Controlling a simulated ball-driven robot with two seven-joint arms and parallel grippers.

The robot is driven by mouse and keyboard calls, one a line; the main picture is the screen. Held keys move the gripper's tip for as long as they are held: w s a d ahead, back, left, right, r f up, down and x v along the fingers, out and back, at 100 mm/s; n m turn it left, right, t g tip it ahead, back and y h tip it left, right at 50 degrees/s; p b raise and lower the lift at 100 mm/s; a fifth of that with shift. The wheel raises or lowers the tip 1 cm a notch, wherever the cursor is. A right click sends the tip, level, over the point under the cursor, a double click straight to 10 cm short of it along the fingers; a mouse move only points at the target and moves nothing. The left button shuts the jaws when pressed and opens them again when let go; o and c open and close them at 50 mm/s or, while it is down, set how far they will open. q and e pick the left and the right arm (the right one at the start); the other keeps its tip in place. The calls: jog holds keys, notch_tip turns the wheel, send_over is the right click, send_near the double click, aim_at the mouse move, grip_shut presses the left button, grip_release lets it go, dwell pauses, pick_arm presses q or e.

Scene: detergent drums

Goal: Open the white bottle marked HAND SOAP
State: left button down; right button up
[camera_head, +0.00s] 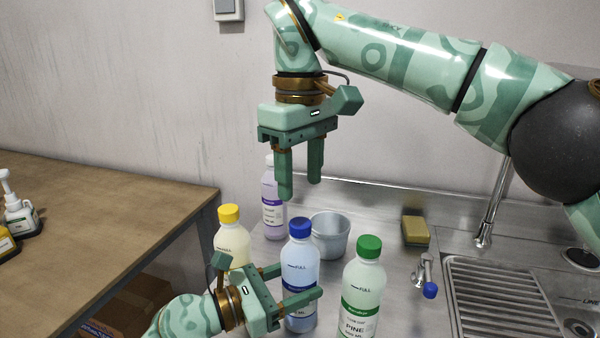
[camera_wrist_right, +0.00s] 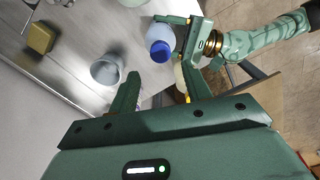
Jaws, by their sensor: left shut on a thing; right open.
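My left gripper (camera_head: 302,284) is shut around the body of a pale blue bottle (camera_head: 299,258) with a blue cap (camera_head: 300,228). The bottle stands upright with its cap on; its label is partly hidden by a finger, and I cannot read HAND SOAP on it. The same blue cap shows in the right wrist view (camera_wrist_right: 160,52). My right gripper (camera_head: 300,190) is open and empty, pointing down above and behind the blue cap. A whitish bottle (camera_head: 362,290) with a green cap is marked PINE. I cannot make out HAND SOAP on any bottle.
A yellow-capped bottle (camera_head: 232,243) stands left of the held one, and a purple-labelled bottle (camera_head: 273,207) stands behind. A grey cup (camera_head: 330,236), a sponge (camera_head: 415,231) and a sink faucet (camera_head: 489,215) are nearby. A wooden table (camera_head: 90,222) is at left.

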aim_at(300, 222)
notch_tip(300, 222, down, 7)
jog(key=shift+f, duration=0.15)
